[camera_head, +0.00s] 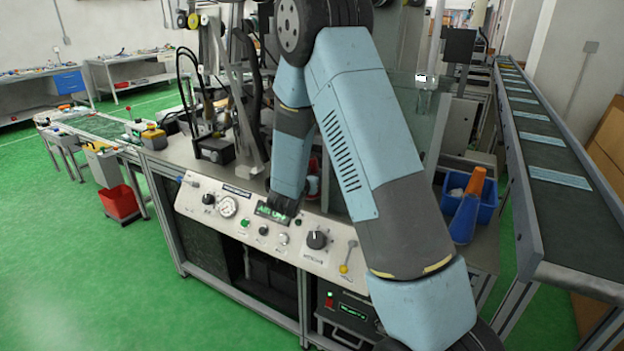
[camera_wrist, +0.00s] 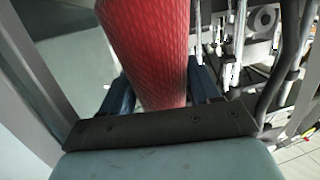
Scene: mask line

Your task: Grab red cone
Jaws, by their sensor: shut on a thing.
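The red cone (camera_wrist: 150,45) fills the upper middle of the wrist view, with a ribbed or patterned surface. My gripper (camera_wrist: 160,88) is shut on it, with a dark blue finger on either side. The cone's upper end runs out of the picture, and its lower end is hidden behind the gripper's dark front edge. In the head view my arm reaches down to the workstation behind the control panel. The fingers are not clearly visible there. A small red patch shows behind my forearm, but I cannot tell if it is the cone.
The control panel (camera_head: 262,228) fronts the workstation. A blue bin (camera_head: 486,208) stands to the right, with an orange and blue cone-shaped thing (camera_head: 467,208) at it. A conveyor (camera_head: 560,160) runs along the far right. The green floor at left is clear.

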